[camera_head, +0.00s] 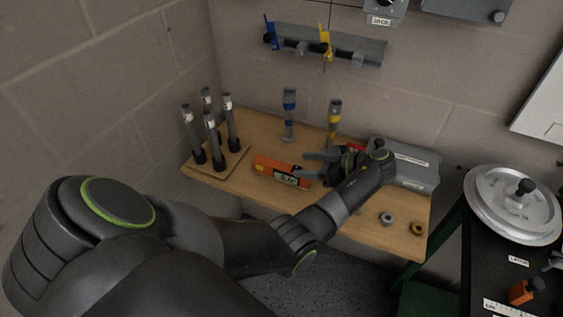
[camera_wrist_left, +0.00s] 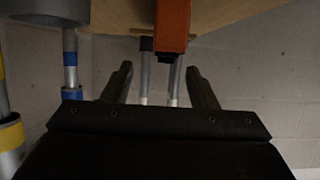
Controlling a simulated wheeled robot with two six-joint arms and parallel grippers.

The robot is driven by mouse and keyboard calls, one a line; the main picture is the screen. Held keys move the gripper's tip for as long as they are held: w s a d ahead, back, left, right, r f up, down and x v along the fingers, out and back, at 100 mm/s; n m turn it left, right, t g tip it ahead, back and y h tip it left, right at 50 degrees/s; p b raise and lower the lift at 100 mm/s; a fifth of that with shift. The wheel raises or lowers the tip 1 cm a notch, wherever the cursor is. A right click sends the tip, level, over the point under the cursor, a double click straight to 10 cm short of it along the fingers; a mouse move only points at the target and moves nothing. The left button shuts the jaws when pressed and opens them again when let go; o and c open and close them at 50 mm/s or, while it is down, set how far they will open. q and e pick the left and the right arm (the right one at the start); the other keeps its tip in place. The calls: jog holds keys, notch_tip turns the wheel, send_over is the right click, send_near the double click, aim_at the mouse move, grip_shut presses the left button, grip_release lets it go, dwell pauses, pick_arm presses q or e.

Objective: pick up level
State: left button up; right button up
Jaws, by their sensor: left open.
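The level is an orange bar (camera_head: 272,170) with a small display, lying on the wooden table (camera_head: 245,187). It also shows in the left wrist view (camera_wrist_left: 173,22) at the top middle, pointing toward my gripper. My left gripper (camera_head: 306,168) is open and empty, just right of the level's display end in the head view. In the left wrist view, my left gripper (camera_wrist_left: 161,82) has its two fingers spread, with the level beyond the fingertips and roughly in line with the gap. My right gripper is not in view.
A stand with several dark rods (camera_head: 211,128) is at the table's left. A blue-banded post (camera_head: 289,108) and a yellow-banded post (camera_head: 334,118) stand behind the level. A grey case (camera_head: 412,166) is at the right, with two nuts (camera_head: 387,217) near the front edge.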

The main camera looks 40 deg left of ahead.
aim_at(281, 165)
pick_arm(q)
jog(key=shift+s+a+f+b, duration=0.2)
jog(key=shift+a+f+b, duration=0.1)
jog(key=shift+a, duration=0.15)
jog(key=b+x, duration=0.1)
jog(key=x, duration=0.1)
jog(key=b+x, duration=0.1)
jog(key=b, duration=0.1)
jog(key=shift+s+a+f, duration=0.2)
jog(key=shift+f, duration=0.2)
jog(key=shift+s+a+b, duration=0.15)
jog(key=shift+a+b, duration=0.4)
jog(key=shift+b, duration=0.05)
grip_shut()
jog(key=shift+r+p, duration=0.25)
jog(key=shift+p, duration=0.05)
